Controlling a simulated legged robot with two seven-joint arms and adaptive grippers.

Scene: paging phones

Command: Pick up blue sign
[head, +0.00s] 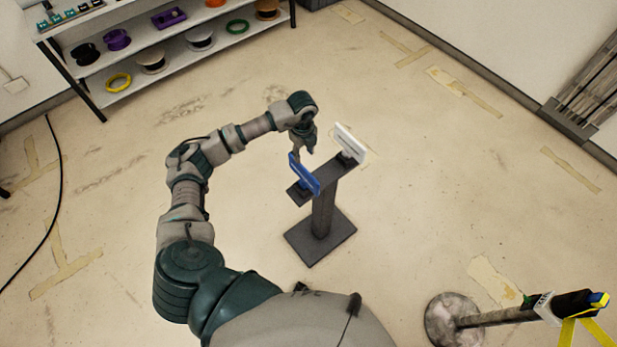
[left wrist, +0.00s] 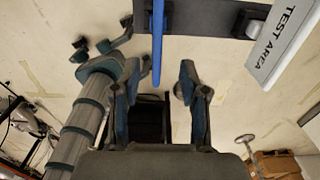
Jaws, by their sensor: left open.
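The blue sign (head: 305,175) stands upright on the near end of the crossbar of a dark stand (head: 322,212). In the left wrist view the blue sign (left wrist: 157,42) shows edge-on as a thin strip, its lower end reaching the gap between my fingertips. My left gripper (head: 306,146) is beside the sign, pointing down near the bar. In the left wrist view my left gripper (left wrist: 158,82) is open, one finger on each side of the sign's line, with visible gaps. Whether a finger touches it cannot be told. My right gripper is out of view.
A white sign (head: 351,142) stands at the bar's other end; it reads TEST AREA in the left wrist view (left wrist: 287,42). A shelf (head: 165,52) with spools is at the back left. A barrier post (head: 490,318) stands at the lower right. Much floor is clear.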

